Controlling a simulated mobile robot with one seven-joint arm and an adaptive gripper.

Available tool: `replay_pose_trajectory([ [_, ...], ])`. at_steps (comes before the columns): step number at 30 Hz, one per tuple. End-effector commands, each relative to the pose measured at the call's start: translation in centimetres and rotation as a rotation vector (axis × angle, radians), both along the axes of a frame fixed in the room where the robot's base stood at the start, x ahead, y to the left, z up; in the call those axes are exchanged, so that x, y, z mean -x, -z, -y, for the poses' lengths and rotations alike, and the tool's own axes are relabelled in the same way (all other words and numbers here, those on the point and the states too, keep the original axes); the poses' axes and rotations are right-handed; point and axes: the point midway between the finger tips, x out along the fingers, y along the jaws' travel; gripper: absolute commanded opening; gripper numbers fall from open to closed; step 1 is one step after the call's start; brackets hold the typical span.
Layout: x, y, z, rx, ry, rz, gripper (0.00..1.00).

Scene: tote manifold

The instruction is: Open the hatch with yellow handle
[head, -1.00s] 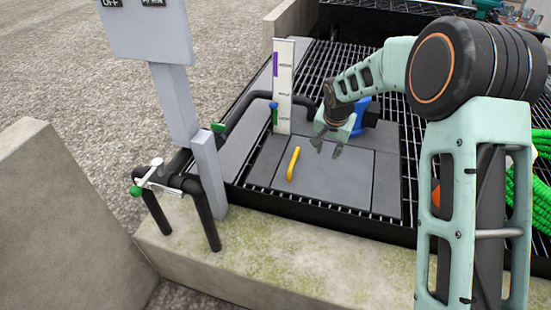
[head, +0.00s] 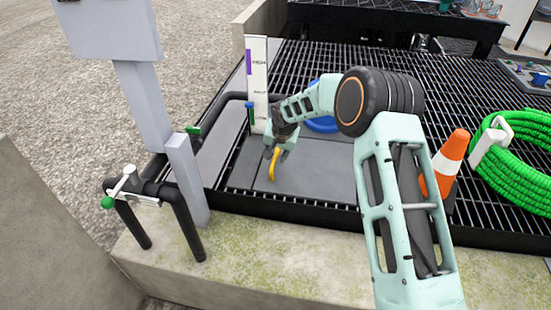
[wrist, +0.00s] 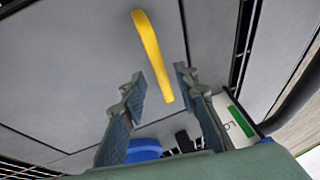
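The yellow handle (head: 273,165) stands on a flat grey hatch panel (head: 315,181) set in the black grating. My gripper (head: 277,151) is just above and behind the handle in the head view. In the wrist view the yellow handle (wrist: 153,53) runs from the top toward the gap between my open fingers (wrist: 160,85). Its near end lies close to the fingertips, and nothing is gripped. I cannot tell whether a finger touches it. The hatch panel (wrist: 75,65) lies flat in its frame.
A white level gauge (head: 258,80) and black pipe stand behind the hatch. A blue round object (head: 322,124) is behind my arm. An orange cone (head: 447,163) and green hose coil (head: 515,165) are at right. A grey post (head: 187,180) stands at left.

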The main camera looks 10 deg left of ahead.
Motion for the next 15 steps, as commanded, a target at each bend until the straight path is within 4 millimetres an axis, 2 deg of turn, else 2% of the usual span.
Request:
replay_pose_trajectory([
  [3, -0.32, 0.9, -0.19, 0.0, 0.0, 0.0, 0.28],
  [13, -0.46, 1.08, -0.23, 0.0, 0.0, 0.0, 0.28],
  [15, -0.46, 1.07, -0.22, 0.0, 0.0, 0.0, 0.2],
])
